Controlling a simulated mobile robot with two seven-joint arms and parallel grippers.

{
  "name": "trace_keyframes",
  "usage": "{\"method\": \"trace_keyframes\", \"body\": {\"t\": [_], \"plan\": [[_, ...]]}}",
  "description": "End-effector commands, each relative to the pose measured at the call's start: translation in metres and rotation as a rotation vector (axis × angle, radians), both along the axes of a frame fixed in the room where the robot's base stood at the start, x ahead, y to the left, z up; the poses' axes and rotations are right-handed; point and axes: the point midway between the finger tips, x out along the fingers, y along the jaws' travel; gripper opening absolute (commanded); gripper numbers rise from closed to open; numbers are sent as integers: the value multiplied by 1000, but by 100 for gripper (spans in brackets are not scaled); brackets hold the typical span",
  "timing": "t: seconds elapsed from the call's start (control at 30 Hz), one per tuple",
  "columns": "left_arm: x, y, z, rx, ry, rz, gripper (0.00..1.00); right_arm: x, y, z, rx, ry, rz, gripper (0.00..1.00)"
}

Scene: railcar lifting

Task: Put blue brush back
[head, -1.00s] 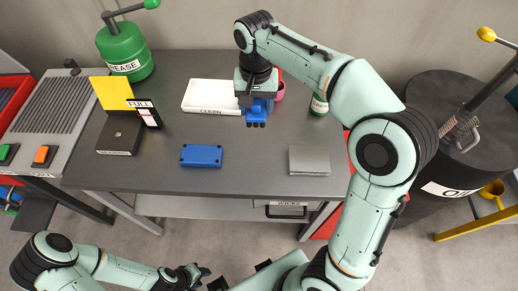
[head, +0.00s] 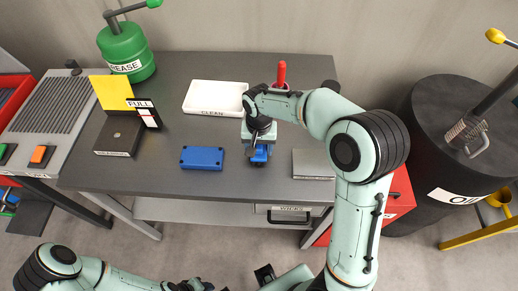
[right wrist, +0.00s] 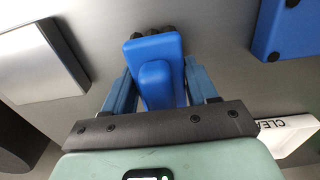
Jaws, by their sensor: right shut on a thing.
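My right gripper (head: 260,156) is shut on the blue brush (right wrist: 155,65), above the front middle of the grey table (head: 230,127). In the right wrist view the brush's blue body sits between the two blue fingers (right wrist: 157,88), with dark round tips beyond it. Whether the tips touch the table is not clear. A flat blue block (head: 201,157) with dark corner dots lies on the table to the left of the gripper. My left gripper (head: 188,286) is at the bottom edge of the head view, cut off, with its jaws unclear.
A white CLEAN tray (head: 215,96) lies behind the block. A red handle (head: 281,73) stands at the back. A grey plate (head: 312,164) is right of the gripper. A dark box (head: 118,136) and a green GREASE can (head: 126,52) stand left. A black OIL drum (head: 440,150) stands right.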

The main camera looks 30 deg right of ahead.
Motion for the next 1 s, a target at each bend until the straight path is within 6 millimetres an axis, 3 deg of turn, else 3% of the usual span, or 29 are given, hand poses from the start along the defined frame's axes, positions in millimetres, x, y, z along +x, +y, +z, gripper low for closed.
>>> {"method": "trace_keyframes", "body": {"t": [0.1, 0.5, 0.53, 0.6, 0.87, 1.0], "plan": [[-1, 0, -2, 0, 1, 0, 43, 0, 0, -10, 0, 0, 0, 29], [-3, 0, -5, 0, 3, 0, 43, 0, 0, -15, 0, 0, 0, 29], [-2, 0, -4, 0, 2, 0, 43, 0, 0, -14, 0, 0, 0, 67], [-2, 0, -4, 0, 2, 0, 43, 0, 0, -14, 0, 0, 0, 83], [-2, 0, -3, 0, 2, 0, 43, 0, 0, -13, 1, -1, 0, 83], [0, 0, 0, 0, 0, 0, 43, 1, 0, -3, 1, -4, 0, 83]]}}
